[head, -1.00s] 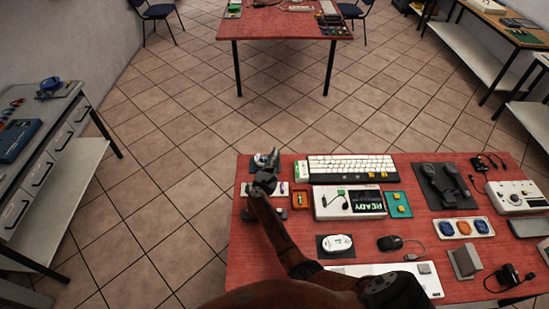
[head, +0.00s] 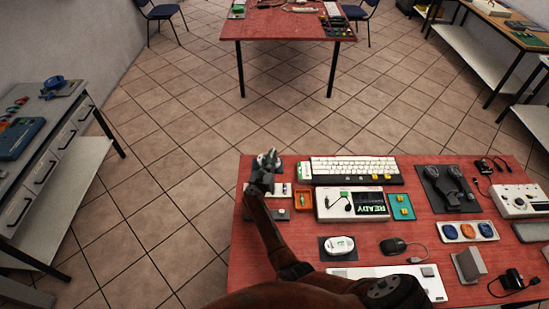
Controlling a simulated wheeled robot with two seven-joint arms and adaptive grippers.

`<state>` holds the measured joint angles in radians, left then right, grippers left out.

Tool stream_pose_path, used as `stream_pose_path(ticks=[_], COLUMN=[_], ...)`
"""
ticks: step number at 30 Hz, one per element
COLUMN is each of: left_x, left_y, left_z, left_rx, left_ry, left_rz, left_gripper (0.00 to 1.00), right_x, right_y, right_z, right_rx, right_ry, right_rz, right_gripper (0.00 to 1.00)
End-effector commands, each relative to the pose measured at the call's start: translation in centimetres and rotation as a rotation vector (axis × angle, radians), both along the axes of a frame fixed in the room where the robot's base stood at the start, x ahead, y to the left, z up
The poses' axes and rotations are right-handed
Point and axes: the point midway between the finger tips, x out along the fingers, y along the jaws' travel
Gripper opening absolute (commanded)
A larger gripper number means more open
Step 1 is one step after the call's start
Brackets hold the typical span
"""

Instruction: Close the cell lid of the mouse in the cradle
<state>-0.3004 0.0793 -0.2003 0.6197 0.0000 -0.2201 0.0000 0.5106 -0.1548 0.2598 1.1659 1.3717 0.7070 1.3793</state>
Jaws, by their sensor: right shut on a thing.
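The mouse in the cradle (head: 277,161) is a small pale shape at the far left corner of the red table, mostly hidden by my right gripper. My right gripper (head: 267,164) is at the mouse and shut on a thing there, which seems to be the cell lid. The lid is too small and covered to show its angle. A white mouse (head: 340,245) lies on a dark pad nearer the front, apart from the gripper. My left gripper is not in view.
A dark mouse (head: 393,245) with a cable lies further right. Open floor is left of the table.

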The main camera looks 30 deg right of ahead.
Motion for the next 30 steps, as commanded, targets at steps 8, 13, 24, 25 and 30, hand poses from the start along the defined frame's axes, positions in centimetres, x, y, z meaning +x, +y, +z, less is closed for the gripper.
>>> stream_pose_path(ticks=[8,13,24,25,30], left_x=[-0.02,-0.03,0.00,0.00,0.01], left_y=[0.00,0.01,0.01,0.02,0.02], left_z=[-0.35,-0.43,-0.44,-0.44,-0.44], left_rx=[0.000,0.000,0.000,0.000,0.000], left_ry=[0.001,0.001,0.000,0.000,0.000], left_rz=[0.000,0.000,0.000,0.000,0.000], left_gripper=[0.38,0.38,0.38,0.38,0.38], right_x=[0.43,0.56,0.60,0.60,0.62], right_y=[0.58,0.68,0.72,0.72,0.73], right_z=[-0.40,-0.46,-0.47,-0.47,-0.44], right_rx=[-0.103,-0.135,-0.145,-0.144,-0.145], right_ry=[0.098,0.127,0.136,0.136,0.135], right_rz=[-0.004,-0.005,-0.005,-0.005,-0.005], right_gripper=[0.00,0.00,0.00,0.00,0.15])
